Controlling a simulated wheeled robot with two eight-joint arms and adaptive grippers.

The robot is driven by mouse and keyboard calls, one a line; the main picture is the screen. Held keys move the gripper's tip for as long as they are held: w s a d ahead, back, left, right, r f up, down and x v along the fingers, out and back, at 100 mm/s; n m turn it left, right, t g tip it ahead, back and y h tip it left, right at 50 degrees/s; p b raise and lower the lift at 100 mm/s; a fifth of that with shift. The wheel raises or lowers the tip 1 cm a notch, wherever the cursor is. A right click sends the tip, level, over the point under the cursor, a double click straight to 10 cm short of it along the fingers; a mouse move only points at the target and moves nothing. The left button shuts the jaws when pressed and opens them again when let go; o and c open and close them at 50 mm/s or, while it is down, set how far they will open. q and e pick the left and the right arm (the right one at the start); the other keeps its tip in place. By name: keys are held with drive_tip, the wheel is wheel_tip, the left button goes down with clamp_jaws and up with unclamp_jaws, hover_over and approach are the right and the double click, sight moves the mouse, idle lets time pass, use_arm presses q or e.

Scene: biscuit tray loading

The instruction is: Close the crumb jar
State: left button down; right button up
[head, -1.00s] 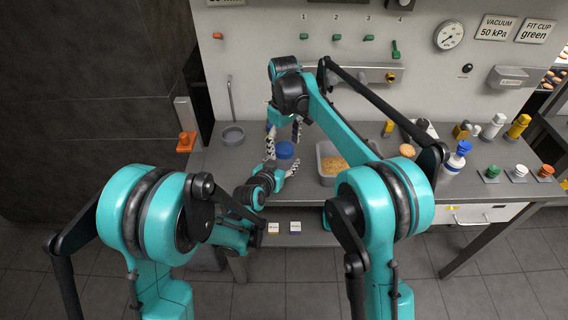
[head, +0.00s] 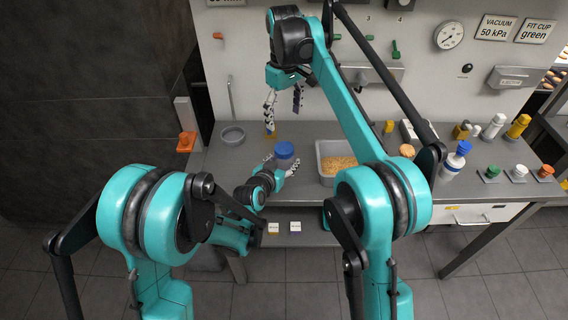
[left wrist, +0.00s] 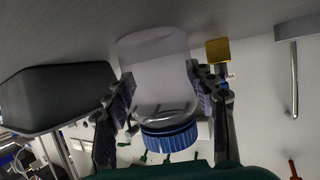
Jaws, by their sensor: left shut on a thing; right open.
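The crumb jar (left wrist: 160,75) is clear, with a ribbed blue lid (left wrist: 171,138) seated on its mouth in the left wrist view. How tight the lid is cannot be seen. In the head view the blue lid (head: 284,149) shows from above and the jar body is mostly hidden. My left gripper (head: 281,168) is shut around the jar's sides; its two fingers (left wrist: 165,95) flank it in the left wrist view. The jar stands upright on the table. My right gripper (head: 284,112) is open and empty, above and behind the lid, apart from it.
A grey bin (head: 326,179) of crumbs stands right of the jar. A round grey dish (head: 232,135) lies to the left. A small yellow block (left wrist: 217,52) is behind the jar. Bottles and coloured knobs stand farther right. The table (head: 225,165) left of the jar is clear.

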idle(0.3)
use_arm(q)
drive_tip(key=shift+c, duration=2.3)
unclamp_jaws()
drive_tip(key=v, duration=1.2)
